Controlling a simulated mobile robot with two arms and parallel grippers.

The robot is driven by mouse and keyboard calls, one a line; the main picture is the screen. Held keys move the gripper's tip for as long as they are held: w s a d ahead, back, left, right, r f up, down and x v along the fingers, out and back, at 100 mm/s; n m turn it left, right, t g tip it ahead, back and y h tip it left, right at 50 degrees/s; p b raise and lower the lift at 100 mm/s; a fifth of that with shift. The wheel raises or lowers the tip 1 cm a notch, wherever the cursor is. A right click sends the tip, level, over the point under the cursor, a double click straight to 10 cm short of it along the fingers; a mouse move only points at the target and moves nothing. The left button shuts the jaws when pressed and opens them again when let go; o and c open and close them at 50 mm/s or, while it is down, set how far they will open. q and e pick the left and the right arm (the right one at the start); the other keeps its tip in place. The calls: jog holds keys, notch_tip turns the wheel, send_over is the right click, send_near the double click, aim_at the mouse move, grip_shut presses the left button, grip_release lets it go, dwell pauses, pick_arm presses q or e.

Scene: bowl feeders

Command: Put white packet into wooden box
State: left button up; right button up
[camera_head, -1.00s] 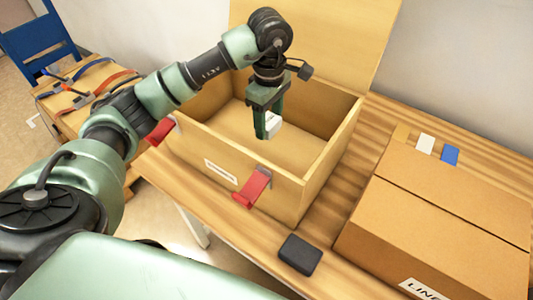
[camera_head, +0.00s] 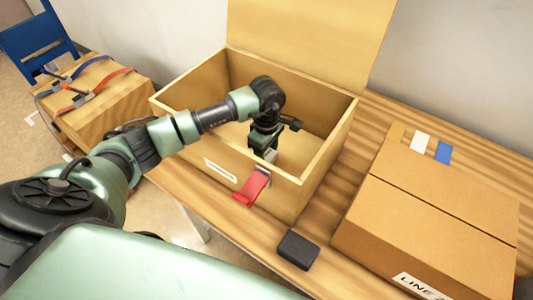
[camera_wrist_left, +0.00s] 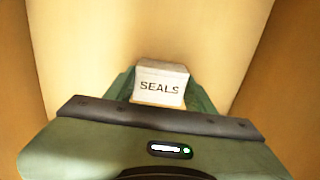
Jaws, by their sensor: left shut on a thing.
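The white packet (camera_wrist_left: 160,84), marked "SEALS", is held between the fingers of my left gripper (camera_wrist_left: 160,95) in the left wrist view. In the head view a small pale part of the packet (camera_head: 271,155) shows beside my left gripper (camera_head: 264,150). The gripper points down inside the open wooden box (camera_head: 325,158), below its rim and near the front wall. The box floor shows around the packet in the wrist view; I cannot tell whether the packet touches it. My right gripper is not in view.
The box lid (camera_head: 310,35) stands open at the back, and a red latch (camera_head: 252,187) hangs on the front. A closed cardboard box (camera_head: 430,215) stands at the right. A black block (camera_head: 298,249) lies at the table's front edge. A strapped box (camera_head: 95,95) and blue chair (camera_head: 35,45) are at the left.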

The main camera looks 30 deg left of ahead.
aim_at(266, 155)
pick_arm(q)
jog(key=o, duration=1.6)
notch_tip(266, 155, up, 12)
jog(key=b, duration=0.2)
jog(key=shift+r, duration=0.15)
